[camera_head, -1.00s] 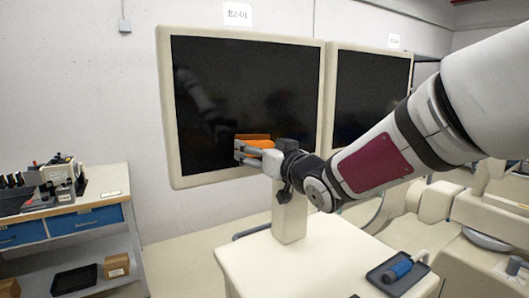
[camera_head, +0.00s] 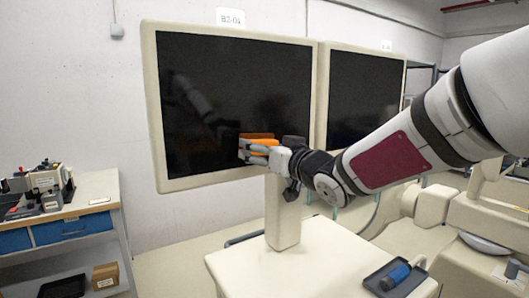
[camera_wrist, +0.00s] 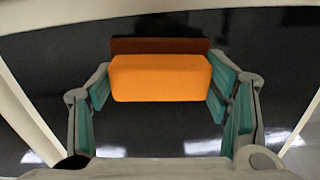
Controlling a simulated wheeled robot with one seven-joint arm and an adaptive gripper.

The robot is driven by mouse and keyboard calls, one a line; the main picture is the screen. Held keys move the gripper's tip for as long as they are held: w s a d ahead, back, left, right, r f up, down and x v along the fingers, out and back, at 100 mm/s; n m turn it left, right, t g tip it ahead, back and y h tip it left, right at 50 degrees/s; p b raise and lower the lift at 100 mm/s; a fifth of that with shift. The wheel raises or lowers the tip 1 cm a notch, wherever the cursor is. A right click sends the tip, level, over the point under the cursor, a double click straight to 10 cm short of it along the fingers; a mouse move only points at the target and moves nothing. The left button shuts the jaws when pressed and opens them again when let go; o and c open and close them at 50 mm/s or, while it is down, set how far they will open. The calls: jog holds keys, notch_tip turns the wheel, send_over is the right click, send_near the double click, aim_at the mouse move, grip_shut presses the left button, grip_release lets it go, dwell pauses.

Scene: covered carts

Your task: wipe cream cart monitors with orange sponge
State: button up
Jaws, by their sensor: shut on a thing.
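The orange sponge (camera_wrist: 161,78) is held between the teal pads of my gripper (camera_wrist: 160,88), which is shut on it. In the head view the sponge (camera_head: 262,142) is at the lower right of the left cream-framed monitor (camera_head: 235,90), close to its dark screen. A darker orange reflection shows just behind the sponge. Whether the sponge touches the screen I cannot tell. The second cream monitor (camera_head: 363,95) stands to the right. My gripper (camera_head: 254,150) reaches in from the right, and my arm hides part of the lower edges of the monitors.
The cream cart top (camera_head: 270,268) lies below the monitors, with a dark tray (camera_head: 397,279) holding a blue-handled tool (camera_head: 394,275). A bench with blue drawers (camera_head: 72,227) and equipment stands at left. Cream equipment (camera_head: 470,228) is at right.

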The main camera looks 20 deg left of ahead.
jog(key=shift+a, duration=0.1)
jog(key=shift+s+a, duration=1.4)
jog(key=p+v, duration=0.1)
jog(key=v, duration=0.5)
jog(key=shift+p, duration=0.4)
jog(key=shift+p+v, duration=0.5)
jog(key=shift+v, duration=1)
